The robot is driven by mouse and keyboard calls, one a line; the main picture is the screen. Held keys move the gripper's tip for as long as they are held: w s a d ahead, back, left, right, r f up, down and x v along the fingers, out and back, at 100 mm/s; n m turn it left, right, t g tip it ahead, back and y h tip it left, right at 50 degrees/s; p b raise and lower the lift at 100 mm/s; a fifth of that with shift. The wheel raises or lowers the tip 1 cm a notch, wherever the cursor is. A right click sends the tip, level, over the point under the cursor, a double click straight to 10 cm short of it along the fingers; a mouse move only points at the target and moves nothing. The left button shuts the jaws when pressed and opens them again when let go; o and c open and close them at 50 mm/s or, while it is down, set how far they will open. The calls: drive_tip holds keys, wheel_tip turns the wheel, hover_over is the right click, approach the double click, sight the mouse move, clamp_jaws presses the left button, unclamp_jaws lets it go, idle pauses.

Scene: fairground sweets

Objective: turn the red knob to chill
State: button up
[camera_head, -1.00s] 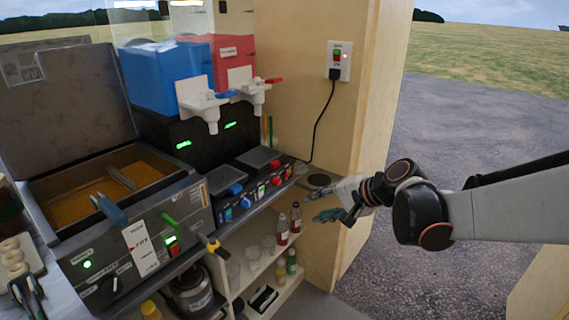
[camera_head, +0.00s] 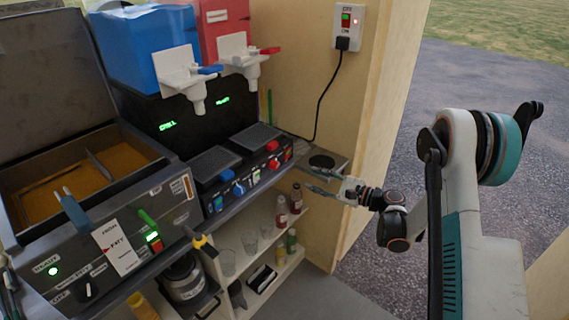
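The red knob (camera_head: 273,164) is on the front of the low dark control box under the red tank, at its right end. Its pointer and marks are too small to read. A blue knob (camera_head: 239,189) sits to its left on the same front. My gripper (camera_head: 312,180) is to the right of the red knob, apart from it, pointing left. Its fingers look spread, with nothing between them. Of the green displays on the black dispenser, the left one (camera_head: 167,126) reads CHILL. The right one (camera_head: 222,101) is too slanted to read.
Red (camera_head: 224,15) and blue (camera_head: 150,45) tanks with white taps overhang the box. A fryer (camera_head: 110,240) stands at left. A round dark plate (camera_head: 322,161) is near my gripper by the wooden wall (camera_head: 375,130). Bottles (camera_head: 296,198) and glasses stand on shelves below.

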drive_tip(key=f, duration=0.1)
drive_tip(key=b, duration=0.4)
approach(277, 166)
drive_tip(key=x, duration=0.8)
drive_tip(key=shift+w+f, duration=0.1)
drive_tip(key=c, duration=0.8)
